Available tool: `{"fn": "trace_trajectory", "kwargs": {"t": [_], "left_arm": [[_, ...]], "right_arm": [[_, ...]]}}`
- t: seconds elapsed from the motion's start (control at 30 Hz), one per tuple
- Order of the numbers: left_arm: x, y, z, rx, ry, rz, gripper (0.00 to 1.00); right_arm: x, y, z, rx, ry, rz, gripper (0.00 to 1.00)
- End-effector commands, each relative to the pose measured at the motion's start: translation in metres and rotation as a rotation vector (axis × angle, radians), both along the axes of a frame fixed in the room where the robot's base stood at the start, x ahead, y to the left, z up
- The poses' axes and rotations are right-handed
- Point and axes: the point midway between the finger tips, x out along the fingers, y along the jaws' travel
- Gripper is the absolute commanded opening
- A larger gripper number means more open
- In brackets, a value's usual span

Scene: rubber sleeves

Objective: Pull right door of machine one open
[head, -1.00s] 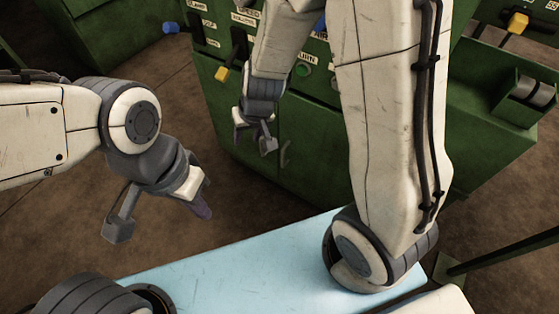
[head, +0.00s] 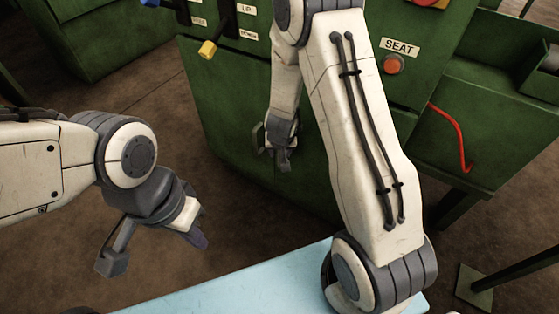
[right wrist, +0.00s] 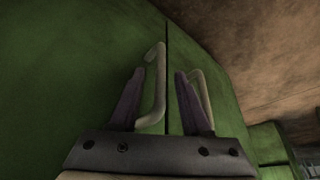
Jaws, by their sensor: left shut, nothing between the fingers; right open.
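The green machine (head: 225,110) stands ahead of me with its lower front facing me. In the right wrist view, two green door panels (right wrist: 80,70) meet at a dark seam. A pale bar handle (right wrist: 157,85) stands between my right gripper's fingers. A second handle (right wrist: 204,95) is partly hidden behind the right finger. My right gripper (head: 281,157) is open at the machine's front; it also shows in the right wrist view (right wrist: 163,105). I cannot tell whether its fingers touch a handle. My left gripper (head: 196,239) is shut and empty, away from the machine.
A yellow-tipped lever (head: 208,49) juts from the machine at upper left. A light-blue surface (head: 240,290) is in front. Brown floor lies open at left.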

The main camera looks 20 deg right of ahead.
Motion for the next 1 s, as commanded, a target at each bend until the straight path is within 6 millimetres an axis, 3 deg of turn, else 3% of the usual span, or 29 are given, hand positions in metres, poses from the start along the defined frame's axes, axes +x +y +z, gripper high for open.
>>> {"fn": "trace_trajectory", "kwargs": {"t": [0.03, 0.17, 0.53, 0.6, 0.67, 1.0], "left_arm": [[0.000, 0.000, -0.009, 0.000, 0.000, 0.000, 0.00], [0.000, 0.000, -0.014, 0.000, 0.000, 0.000, 0.00], [0.000, 0.000, -0.015, 0.000, 0.000, 0.000, 0.00], [0.000, 0.000, -0.015, 0.000, 0.000, 0.000, 0.00], [0.000, 0.000, -0.015, 0.000, 0.000, 0.000, 0.00], [0.000, 0.000, -0.015, 0.000, 0.000, 0.000, 0.00]], "right_arm": [[0.003, -0.001, -0.011, 0.000, 0.000, 0.000, 0.47], [0.008, -0.002, -0.021, 0.000, 0.000, 0.000, 0.47], [0.010, -0.003, -0.023, 0.001, 0.000, 0.000, 0.47], [0.010, -0.003, -0.023, 0.001, 0.000, 0.000, 0.20], [0.010, -0.003, -0.023, 0.001, 0.000, 0.000, 0.00], [0.009, -0.003, -0.023, 0.001, 0.000, 0.000, 0.00]]}}
